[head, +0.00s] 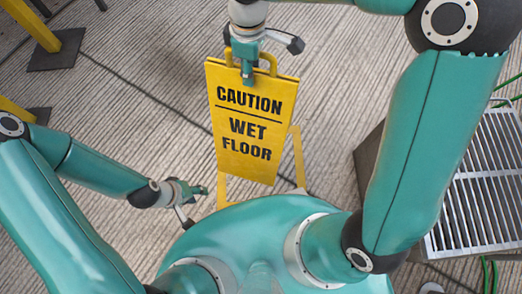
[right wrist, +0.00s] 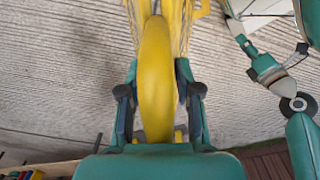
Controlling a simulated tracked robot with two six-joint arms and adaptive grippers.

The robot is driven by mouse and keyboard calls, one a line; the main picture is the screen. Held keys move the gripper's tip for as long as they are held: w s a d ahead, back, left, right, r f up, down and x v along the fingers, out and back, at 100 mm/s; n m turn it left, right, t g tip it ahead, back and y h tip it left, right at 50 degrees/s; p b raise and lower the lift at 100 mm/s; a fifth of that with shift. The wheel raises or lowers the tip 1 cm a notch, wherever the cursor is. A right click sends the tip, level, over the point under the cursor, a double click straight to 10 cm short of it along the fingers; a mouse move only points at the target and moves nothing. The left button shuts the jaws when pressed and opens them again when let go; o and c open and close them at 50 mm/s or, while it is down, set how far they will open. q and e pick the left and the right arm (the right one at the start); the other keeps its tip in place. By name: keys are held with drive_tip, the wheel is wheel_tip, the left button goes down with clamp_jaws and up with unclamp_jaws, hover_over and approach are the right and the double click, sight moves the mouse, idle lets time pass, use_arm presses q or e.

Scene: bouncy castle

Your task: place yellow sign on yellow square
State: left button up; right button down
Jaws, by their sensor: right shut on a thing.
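The yellow sign (head: 243,122) reads "CAUTION WET FLOOR" and hangs folded and roughly upright in the head view. My right gripper (head: 247,78) is shut on the handle at its top; in the right wrist view the yellow handle (right wrist: 156,80) sits between the two fingers. The yellow square (head: 298,160) is an outline on the floor, partly hidden behind the sign and my own body. The sign overlaps the square in the head view; I cannot tell whether its bottom edge touches the floor. My left gripper (head: 195,204) is open and empty, left of the sign's lower end.
A box with a metal grate top (head: 482,180) stands at the right, with green hoses beside it. Yellow posts on dark foot plates (head: 57,50) stand at the upper left. The ribbed grey floor (head: 150,100) left of the sign is clear.

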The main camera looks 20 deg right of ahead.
sight(260, 93)
drive_tip(key=s+n, duration=0.1)
drive_tip(key=d+r+n, duration=0.1)
drive_tip(key=n, duration=0.1)
drive_tip(key=shift+s+d, duration=0.1)
drive_tip(key=shift+s, duration=0.3)
drive_tip(key=shift+s+f+n, duration=0.1)
drive_tip(key=shift+f+n, duration=0.05)
drive_tip(key=shift+n, duration=0.15)
wheel_tip(260, 93, down, 20)
drive_tip(key=b, duration=0.7)
drive_tip(key=shift+b, duration=0.35)
drive_tip(key=c, duration=0.8)
unclamp_jaws()
drive_tip(key=shift+r, duration=0.3)
wheel_tip(260, 93, up, 11)
drive_tip(key=p, duration=0.4)
drive_tip(key=shift+f, duration=0.1)
drive_tip(key=shift+r+p, duration=0.35)
drive_tip(key=shift+r, duration=0.15)
